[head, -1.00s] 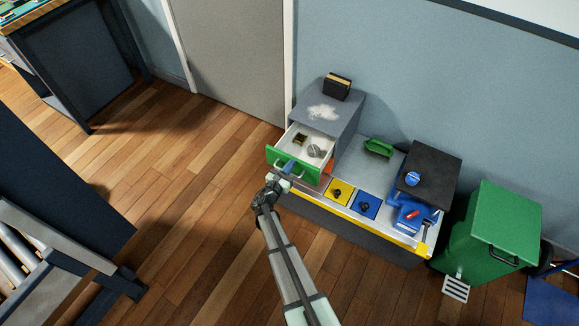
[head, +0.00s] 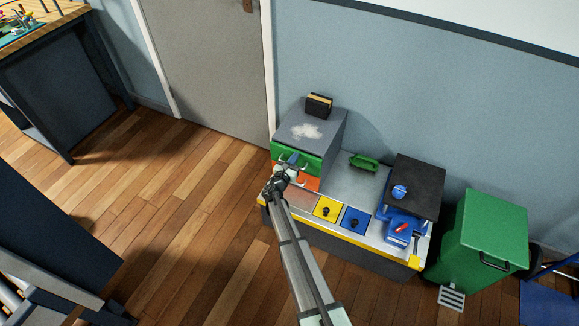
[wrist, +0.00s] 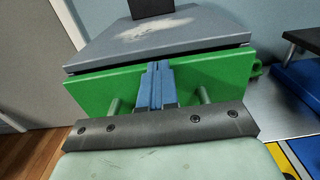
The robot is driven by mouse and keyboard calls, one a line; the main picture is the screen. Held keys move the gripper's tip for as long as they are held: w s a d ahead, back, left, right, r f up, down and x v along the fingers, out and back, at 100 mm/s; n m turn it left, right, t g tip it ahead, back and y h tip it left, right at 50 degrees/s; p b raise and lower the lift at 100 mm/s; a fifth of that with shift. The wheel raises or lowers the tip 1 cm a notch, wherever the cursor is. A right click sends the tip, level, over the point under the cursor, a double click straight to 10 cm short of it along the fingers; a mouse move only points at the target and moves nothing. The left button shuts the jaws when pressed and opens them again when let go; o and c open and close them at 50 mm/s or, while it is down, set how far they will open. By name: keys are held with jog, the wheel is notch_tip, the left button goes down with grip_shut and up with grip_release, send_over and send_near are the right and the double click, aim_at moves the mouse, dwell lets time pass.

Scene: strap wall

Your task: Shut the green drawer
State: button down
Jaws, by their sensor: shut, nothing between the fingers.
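The green drawer (head: 308,165) is the upper drawer of a grey cabinet (head: 330,125). Its front sits close against the cabinet, and its inside is hidden. In the wrist view the green front (wrist: 205,78) fills the middle, with a dark thin line between its top edge and the grey cabinet top (wrist: 160,43); I cannot tell if it is fully flush. My gripper (head: 291,160) is shut and empty, its blue fingers (wrist: 156,85) up against the front between the two posts of the handle.
An orange drawer (head: 309,183) lies below the green one. A dark block with a tan face (head: 319,105) stands on the cabinet. On the bench are a green handled item (head: 364,162), yellow (head: 327,208) and blue (head: 356,219) panels with black knobs. A green bin (head: 484,240) stands right.

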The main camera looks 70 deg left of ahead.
jog(key=shift+x, duration=0.8)
jog(key=shift+w+a+r, duration=0.1)
jog(key=v, duration=1.5)
